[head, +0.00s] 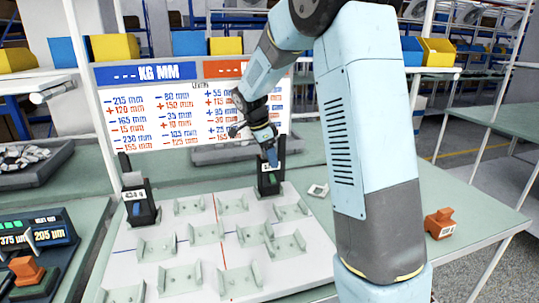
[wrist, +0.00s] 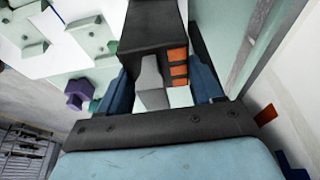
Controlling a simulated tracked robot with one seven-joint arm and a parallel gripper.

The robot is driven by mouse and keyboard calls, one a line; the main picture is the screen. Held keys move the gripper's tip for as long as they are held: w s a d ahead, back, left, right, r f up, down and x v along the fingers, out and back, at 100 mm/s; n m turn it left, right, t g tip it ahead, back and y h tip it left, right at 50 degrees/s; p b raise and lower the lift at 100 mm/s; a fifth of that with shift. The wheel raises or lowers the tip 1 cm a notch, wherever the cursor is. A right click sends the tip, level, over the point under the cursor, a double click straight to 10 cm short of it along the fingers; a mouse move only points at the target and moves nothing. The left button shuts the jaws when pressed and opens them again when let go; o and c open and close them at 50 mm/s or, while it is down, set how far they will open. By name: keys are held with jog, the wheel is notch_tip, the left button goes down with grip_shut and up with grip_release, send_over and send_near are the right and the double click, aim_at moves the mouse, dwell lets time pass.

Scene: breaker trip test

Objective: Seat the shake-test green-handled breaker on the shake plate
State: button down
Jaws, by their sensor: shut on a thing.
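My gripper (head: 268,157) points down at a black upright holder (head: 263,185) with a white label, at the far edge of the shake plate (head: 236,203). A small green part (head: 272,180) shows low in that holder, below my fingers. In the wrist view my blue fingers (wrist: 162,75) are shut on a dark block (wrist: 152,35) with a grey lever and several orange patches on its right side. I cannot tell a green handle on it in that view. The plate is white, with red lines and several pale, empty-looking brackets. The underside of the block is hidden.
A similar black holder (head: 140,208) with a blue part stands at the plate's left edge. Orange pieces lie at the right (head: 439,223) and lower left (head: 27,270). A purple piece (wrist: 78,93) shows in the wrist view. A sign board (head: 180,103) stands behind.

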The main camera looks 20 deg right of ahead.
jog(key=shift+f, duration=0.3)
jog(key=shift+c, duration=0.5)
grip_release()
jog(key=v, duration=1.3)
jog(key=shift+r, duration=0.35)
jog(key=shift+a, duration=0.15)
